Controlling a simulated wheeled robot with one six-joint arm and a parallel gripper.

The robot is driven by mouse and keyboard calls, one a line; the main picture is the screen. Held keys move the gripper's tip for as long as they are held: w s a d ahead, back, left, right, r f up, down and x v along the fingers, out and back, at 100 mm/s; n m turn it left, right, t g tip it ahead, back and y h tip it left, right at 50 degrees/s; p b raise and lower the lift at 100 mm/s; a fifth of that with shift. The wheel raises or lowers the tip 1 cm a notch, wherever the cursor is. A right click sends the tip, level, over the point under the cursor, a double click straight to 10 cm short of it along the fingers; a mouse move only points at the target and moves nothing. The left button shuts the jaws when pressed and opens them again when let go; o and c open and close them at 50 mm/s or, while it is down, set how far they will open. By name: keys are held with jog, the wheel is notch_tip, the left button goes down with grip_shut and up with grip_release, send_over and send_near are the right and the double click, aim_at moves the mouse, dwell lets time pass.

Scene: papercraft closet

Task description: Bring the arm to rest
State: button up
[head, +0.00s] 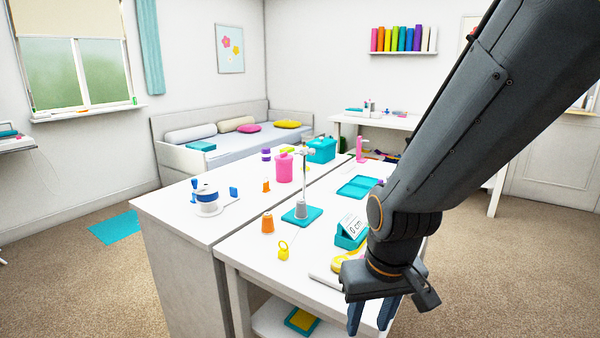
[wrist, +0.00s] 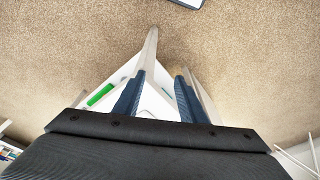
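My arm comes down from the upper right of the head view. My gripper (head: 371,315) hangs at its end, pointing down, beside the near right corner of the white table (head: 230,237). Its two blue fingers stand apart with nothing seen between them. In the wrist view my gripper (wrist: 158,98) also shows an open gap between the blue fingers. White furniture edges and carpet lie beyond them. Whether the fingers touch anything cannot be told.
The table holds a pink jar (head: 283,168), an orange thimble (head: 267,223), a teal stand (head: 302,216), a 0 cm sign (head: 354,226) and a teal tray (head: 358,187). A daybed (head: 240,139) stands behind.

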jog(key=s+a+f+n+g+b, duration=0.1)
jog(key=s+a+f+n+b, duration=0.1)
jog(key=a+f+b, duration=0.65)
jog(key=s+a+f+n+g+b, duration=0.1)
jog(key=a+f+n+b, duration=0.15)
jog(key=f+b, duration=1.15)
jog(key=d+r+m+p, duration=0.3)
jog(key=d+r+p, duration=0.6)
jog(key=r+p, duration=0.3)
jog(key=s+d+r+m+p, duration=0.1)
jog(key=d+r+m+p, duration=0.2)
jog(key=d+r+p, duration=0.5)
notch_tip(320, 180, up, 4)
jog(key=p, duration=0.7)
jog(key=shift+d+r, duration=0.2)
jog(key=shift+d, duration=0.2)
